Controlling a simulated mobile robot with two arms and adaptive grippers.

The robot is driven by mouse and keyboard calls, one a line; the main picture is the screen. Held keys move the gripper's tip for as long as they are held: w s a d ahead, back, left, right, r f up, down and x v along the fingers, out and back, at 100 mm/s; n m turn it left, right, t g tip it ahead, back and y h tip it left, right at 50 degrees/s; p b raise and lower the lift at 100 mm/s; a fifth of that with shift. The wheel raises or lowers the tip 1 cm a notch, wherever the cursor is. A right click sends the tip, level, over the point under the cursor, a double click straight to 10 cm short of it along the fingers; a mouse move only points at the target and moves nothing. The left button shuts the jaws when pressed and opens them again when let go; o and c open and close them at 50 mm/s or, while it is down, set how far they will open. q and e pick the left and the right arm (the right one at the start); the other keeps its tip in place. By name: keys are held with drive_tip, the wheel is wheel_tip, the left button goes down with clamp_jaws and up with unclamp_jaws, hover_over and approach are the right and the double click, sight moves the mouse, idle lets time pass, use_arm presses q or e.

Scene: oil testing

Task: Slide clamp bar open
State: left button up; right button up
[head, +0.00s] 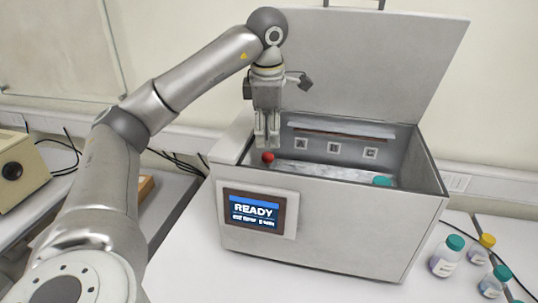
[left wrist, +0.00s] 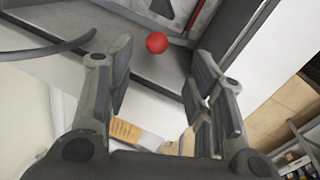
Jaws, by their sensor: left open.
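The clamp bar (head: 322,174) is a pale grey strip along the inside of the open grey test machine (head: 340,232). A red ball knob (head: 267,157) sits at its left end; the knob also shows in the left wrist view (left wrist: 157,42). My left gripper (head: 267,143) points down over the left end of the machine, right by the knob. In the left wrist view its fingers (left wrist: 158,95) are apart and empty, with the knob beyond them, between their lines. I cannot tell whether a finger touches the knob. My right gripper is not in view.
The machine's lid (head: 375,60) stands raised at the back. A screen (head: 255,211) on its front reads READY. A teal-capped bottle (head: 382,181) is inside at the right. Several capped bottles (head: 447,256) stand on the white table at the right. A beige device (head: 25,165) is at the far left.

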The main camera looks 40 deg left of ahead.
sight(268, 153)
use_arm(q)
drive_tip(key=f, duration=0.3)
drive_tip(key=w+a+f+p, duration=0.1)
drive_tip(key=f, duration=0.3)
drive_tip(key=f+p, duration=0.1)
drive_tip(key=shift+w+a+f, duration=0.25)
drive_tip(key=shift+w+a, duration=0.05)
drive_tip(key=shift+f, duration=0.25)
drive_tip(key=shift+d+f, duration=0.1)
drive_tip(key=shift+f, duration=0.2)
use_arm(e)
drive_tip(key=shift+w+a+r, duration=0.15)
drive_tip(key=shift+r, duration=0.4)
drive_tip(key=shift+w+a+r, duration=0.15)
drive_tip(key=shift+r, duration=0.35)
use_arm(q)
drive_tip(key=shift+c, duration=1.1)
clamp_jaws()
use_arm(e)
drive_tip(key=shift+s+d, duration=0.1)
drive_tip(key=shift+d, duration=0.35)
